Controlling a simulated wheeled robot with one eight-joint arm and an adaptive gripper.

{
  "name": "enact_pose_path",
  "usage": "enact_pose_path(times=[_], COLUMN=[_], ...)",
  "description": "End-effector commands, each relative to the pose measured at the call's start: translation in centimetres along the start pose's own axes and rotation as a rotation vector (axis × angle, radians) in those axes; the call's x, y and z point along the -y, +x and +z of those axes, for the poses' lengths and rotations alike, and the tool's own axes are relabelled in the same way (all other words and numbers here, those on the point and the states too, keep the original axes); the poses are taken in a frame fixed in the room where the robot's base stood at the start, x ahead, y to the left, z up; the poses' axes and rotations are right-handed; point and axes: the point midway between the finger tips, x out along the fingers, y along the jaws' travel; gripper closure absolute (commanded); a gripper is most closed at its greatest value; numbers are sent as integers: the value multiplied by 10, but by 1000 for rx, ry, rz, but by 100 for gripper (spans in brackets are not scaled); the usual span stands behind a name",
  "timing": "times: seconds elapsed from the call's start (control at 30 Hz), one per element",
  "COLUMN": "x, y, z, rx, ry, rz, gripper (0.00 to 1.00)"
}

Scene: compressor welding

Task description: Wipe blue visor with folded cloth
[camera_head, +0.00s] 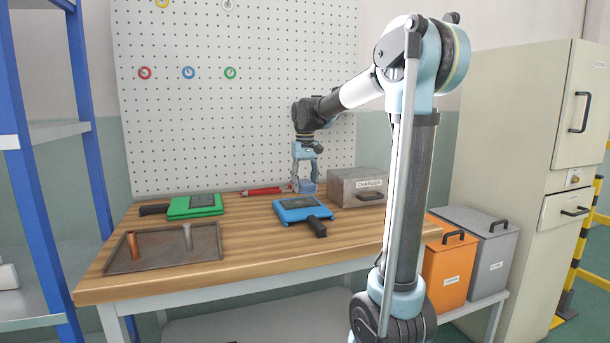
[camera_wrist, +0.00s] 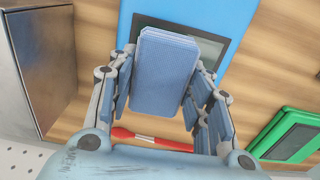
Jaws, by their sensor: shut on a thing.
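The blue visor (camera_head: 297,207) lies on the wooden workbench, with a dark window and a black handle toward the front right. My gripper (camera_head: 305,183) points down at the visor's back edge. It is shut on the folded cloth (camera_wrist: 165,72), a small blue-grey pad between the fingers. The cloth also shows in the head view (camera_head: 307,187). In the wrist view the cloth overlaps the visor's dark window (camera_wrist: 212,45) and hides part of it. I cannot tell whether the cloth touches the visor.
A grey metal charger box (camera_head: 357,188) stands close to the right of my gripper. A red tool (camera_head: 262,191) lies just left of it. A green visor (camera_head: 195,206) and a tray (camera_head: 165,262) with two upright pieces are further left. The bench's front middle is clear.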

Motion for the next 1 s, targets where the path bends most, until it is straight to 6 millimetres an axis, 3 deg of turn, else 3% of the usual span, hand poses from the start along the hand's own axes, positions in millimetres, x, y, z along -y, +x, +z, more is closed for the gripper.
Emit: enact_pose_path(times=[0.43,1.0], x=[-2,-4], y=[-38,-41], z=[0,0], rx=[0,0], ry=[3,6], rz=[0,0], gripper=[85,85])
